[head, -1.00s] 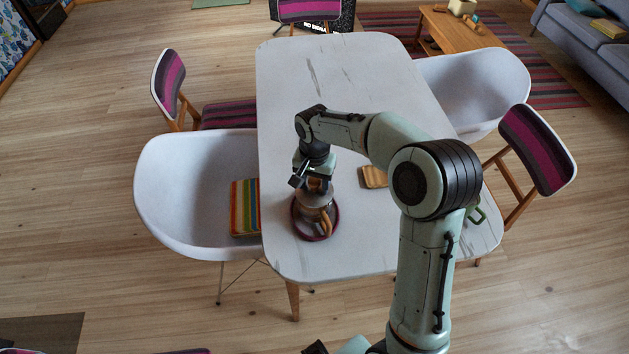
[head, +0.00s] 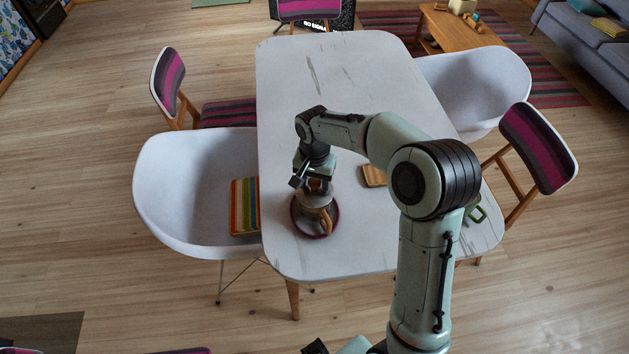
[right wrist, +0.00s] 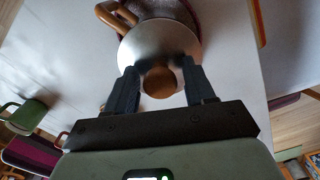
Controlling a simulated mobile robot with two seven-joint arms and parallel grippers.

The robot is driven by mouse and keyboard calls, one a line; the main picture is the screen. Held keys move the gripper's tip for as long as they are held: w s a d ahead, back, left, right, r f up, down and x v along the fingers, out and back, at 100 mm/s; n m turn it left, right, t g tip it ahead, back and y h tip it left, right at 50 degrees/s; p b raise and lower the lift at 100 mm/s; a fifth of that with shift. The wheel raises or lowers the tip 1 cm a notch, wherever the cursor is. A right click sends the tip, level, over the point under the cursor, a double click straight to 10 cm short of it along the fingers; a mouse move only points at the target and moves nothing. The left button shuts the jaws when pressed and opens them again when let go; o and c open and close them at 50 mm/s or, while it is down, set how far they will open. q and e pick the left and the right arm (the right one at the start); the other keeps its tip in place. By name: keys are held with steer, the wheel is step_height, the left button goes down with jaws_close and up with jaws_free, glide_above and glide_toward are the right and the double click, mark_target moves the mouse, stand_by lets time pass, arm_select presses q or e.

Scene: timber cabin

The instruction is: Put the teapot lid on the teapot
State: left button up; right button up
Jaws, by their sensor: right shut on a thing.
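The grey metal teapot (head: 314,212) with a wooden handle (head: 326,222) stands on a round dark red mat (head: 332,226) near the front left of the table. My right gripper (head: 316,184) is directly over it, pointing down. In the right wrist view, its two fingers (right wrist: 160,85) are shut on the round wooden knob (right wrist: 160,82) of the silvery teapot lid (right wrist: 160,45). The lid lies over the teapot, whose wooden handle (right wrist: 116,14) shows behind it. I cannot tell whether lid and teapot touch. My left gripper is not in view.
The white table (head: 300,100) is clear at the back. A small wooden board (head: 373,176) lies right of the teapot, and a green object (head: 477,211) sits by the right edge, partly behind my arm. White chairs (head: 185,185) flank the table.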

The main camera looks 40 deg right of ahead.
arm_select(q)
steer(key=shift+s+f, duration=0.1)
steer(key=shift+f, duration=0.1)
arm_select(e)
steer(key=shift+f, duration=0.3)
steer(key=o, duration=1.1)
steer(key=shift+r, duration=0.1)
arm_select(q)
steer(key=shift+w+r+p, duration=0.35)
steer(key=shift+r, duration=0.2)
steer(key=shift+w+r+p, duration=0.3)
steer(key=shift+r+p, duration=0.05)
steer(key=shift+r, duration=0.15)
arm_select(e)
step_height(320, 180, up, 13)
steer(key=shift+r, duration=0.2)
